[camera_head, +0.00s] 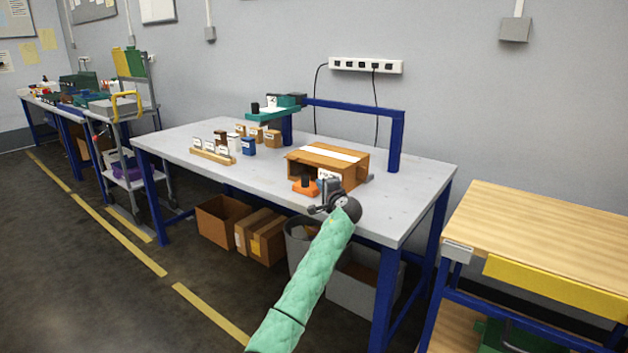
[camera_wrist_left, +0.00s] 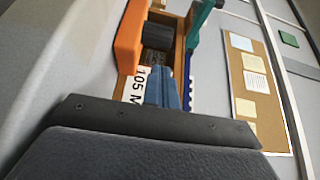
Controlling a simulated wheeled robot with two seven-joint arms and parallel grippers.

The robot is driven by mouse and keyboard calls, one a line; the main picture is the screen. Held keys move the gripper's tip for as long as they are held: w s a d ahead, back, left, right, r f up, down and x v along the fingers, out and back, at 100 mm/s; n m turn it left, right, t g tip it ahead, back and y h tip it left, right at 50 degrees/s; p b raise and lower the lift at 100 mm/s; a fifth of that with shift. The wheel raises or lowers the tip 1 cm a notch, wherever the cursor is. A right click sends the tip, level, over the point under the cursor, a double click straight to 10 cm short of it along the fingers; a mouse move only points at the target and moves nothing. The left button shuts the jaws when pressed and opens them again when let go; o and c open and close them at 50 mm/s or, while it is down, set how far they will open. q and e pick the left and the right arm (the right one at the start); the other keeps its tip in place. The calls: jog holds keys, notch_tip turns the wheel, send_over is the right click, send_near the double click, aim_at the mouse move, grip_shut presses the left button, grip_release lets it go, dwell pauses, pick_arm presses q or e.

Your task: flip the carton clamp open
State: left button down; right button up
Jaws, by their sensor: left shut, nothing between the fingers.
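A brown cardboard carton (camera_head: 347,172) with a white strip along its top lies on the grey workbench (camera_head: 400,205). An orange clamp (camera_head: 304,190) with a black cylindrical knob (camera_head: 306,180) stands at its near left side. My left gripper (camera_head: 327,190) is shut and empty, close to the carton's near face and just right of the clamp. The left wrist view shows the orange part (camera_wrist_left: 130,36), the black knob (camera_wrist_left: 157,36) and a white label reading "105 M" (camera_wrist_left: 135,85) just beyond the gripper. Contact cannot be told. My right gripper is out of view.
A blue frame (camera_head: 395,140) rises behind the carton. Small boxes (camera_head: 248,146) and a wooden rack (camera_head: 212,155) stand to the left. A grey bin (camera_head: 298,240) and cardboard boxes (camera_head: 222,220) are under the bench. The bench's right end is clear.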

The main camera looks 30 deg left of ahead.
aim_at(303, 180)
pick_arm(q)
jog(key=shift+x, duration=3.2)
jog(key=s+p, duration=0.2)
jog(key=s, duration=0.2)
jog(key=shift+a+r, duration=0.1)
jog(key=shift+a, duration=0.1)
jog(key=shift+s, duration=0.3)
jog(key=shift+f, duration=0.2)
